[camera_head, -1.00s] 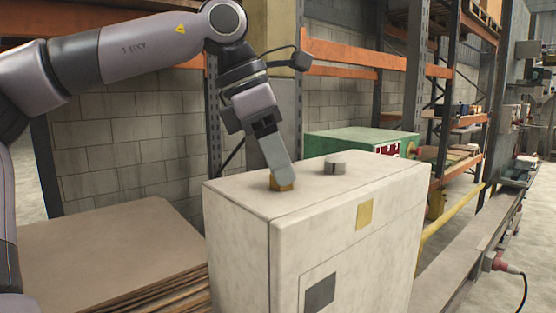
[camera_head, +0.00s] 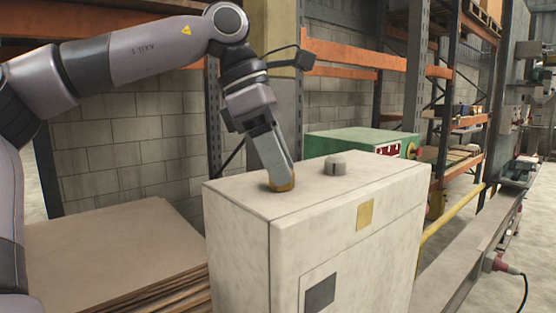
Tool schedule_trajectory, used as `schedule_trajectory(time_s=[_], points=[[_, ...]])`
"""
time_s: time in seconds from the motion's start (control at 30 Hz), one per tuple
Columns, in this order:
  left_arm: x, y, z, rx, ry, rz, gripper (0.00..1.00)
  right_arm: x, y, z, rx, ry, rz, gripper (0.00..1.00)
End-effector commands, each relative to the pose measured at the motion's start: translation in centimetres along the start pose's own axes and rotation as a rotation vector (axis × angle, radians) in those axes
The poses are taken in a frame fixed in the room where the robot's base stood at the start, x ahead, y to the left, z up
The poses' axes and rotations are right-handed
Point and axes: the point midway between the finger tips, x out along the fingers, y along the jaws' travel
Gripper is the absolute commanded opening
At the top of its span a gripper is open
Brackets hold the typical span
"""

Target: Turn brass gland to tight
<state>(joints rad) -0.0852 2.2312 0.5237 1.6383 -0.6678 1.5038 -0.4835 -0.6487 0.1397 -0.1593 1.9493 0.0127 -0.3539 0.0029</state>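The brass gland (camera_head: 280,187) sits on the top of a pale, worn cabinet (camera_head: 340,232), near its left front part. My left gripper (camera_head: 283,178) reaches down onto it from above, fingers tilted slightly. The fingertips are at the gland and hide most of it; only a brass-coloured rim shows around and below them. The fingers appear closed around the gland. Its threads and any marking for tight cannot be seen. My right gripper is not in view.
A grey knob (camera_head: 335,165) stands on the cabinet top, right of the gland. A green box (camera_head: 345,142) is behind the cabinet. Stacked boards (camera_head: 110,245) lie to the left. Orange racking (camera_head: 345,53) stands at the back.

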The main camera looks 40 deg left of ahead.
Motion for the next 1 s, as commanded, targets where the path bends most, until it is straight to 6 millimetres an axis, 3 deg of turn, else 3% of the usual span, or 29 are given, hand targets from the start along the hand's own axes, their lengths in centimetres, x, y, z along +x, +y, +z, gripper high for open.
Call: schedule_trajectory(time_s=[0.07, 0.43, 0.8, 1.0], points=[[-0.1, 0.0, 0.1, 0.001, -0.003, 0.003, 0.64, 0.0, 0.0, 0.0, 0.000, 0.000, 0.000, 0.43], [-0.5, 0.0, 0.0, -0.002, 0.000, 0.002, 0.64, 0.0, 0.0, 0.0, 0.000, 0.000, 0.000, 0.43], [-5.7, 0.0, 0.1, -0.001, -0.002, 0.003, 0.64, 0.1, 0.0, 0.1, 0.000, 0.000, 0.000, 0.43], [-7.1, 0.0, 0.0, -0.001, -0.002, 0.003, 0.64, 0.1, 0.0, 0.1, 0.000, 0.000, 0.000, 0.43]])
